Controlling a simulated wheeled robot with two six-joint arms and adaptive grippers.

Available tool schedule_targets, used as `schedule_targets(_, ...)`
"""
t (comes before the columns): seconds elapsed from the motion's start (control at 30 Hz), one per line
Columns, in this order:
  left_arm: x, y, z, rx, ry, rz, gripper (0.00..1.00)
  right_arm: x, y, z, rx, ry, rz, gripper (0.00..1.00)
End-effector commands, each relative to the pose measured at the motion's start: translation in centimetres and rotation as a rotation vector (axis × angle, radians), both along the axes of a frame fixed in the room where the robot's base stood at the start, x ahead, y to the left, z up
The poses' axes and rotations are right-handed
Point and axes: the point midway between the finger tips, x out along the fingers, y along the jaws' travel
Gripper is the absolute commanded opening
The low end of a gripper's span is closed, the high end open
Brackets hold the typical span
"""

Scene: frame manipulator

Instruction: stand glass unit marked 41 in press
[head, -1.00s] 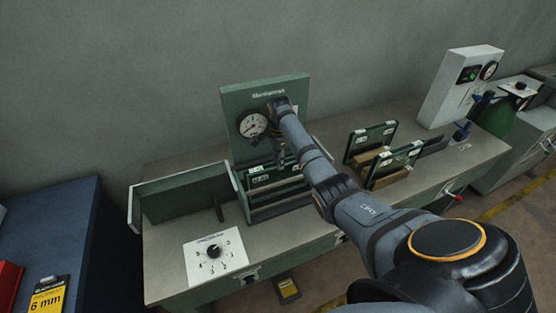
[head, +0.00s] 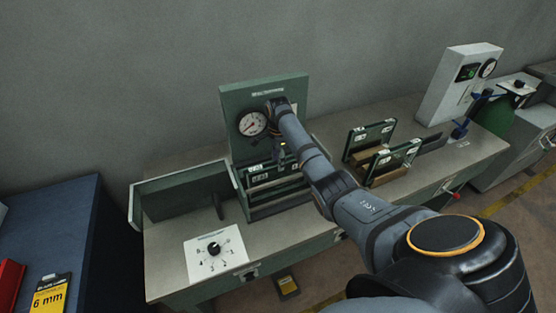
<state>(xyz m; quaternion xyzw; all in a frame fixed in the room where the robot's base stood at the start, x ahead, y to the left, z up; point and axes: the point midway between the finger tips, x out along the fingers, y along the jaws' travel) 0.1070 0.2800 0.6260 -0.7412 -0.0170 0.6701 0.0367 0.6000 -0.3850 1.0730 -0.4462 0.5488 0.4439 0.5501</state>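The press (head: 230,105) is a green frame with a round gauge on its upright back plate and a slotted bay at its foot. Glass units (head: 262,179) with dark green frames and white labels stand in the bay. Two more glass units stand in a wooden rack to the right, a rear one (head: 372,133) and a front one (head: 397,157). The labels are too small for me to read the number 41. My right gripper (head: 281,156) points down over the bay, partly behind my own arm. Its fingers are too small to judge. My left gripper is out of view.
A white dial plate (head: 215,252) lies at the bench's front left. A green side tray (head: 180,190) adjoins the press. A white gauge box (head: 458,85) and green cylinder (head: 495,115) stand at the right. A blue cabinet (head: 50,225) is at the left.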

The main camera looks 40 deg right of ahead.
Motion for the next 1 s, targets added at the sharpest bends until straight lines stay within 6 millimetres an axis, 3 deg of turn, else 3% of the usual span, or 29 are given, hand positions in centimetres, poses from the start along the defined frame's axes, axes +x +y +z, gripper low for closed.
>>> schedule_targets(0.3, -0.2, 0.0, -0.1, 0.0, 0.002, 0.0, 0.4, -0.1, 0.0, 0.0, 0.001, 0.003, 0.0, 0.47)
schedule_targets(0.7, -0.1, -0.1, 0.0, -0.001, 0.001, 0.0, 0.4, 0.0, 0.0, 6.6, 0.001, 0.0, 0.0, 0.47)
schedule_targets(1.0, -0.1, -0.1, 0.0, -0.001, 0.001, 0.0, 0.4, 0.0, 0.0, 7.5, 0.0, 0.001, 0.0, 0.47)
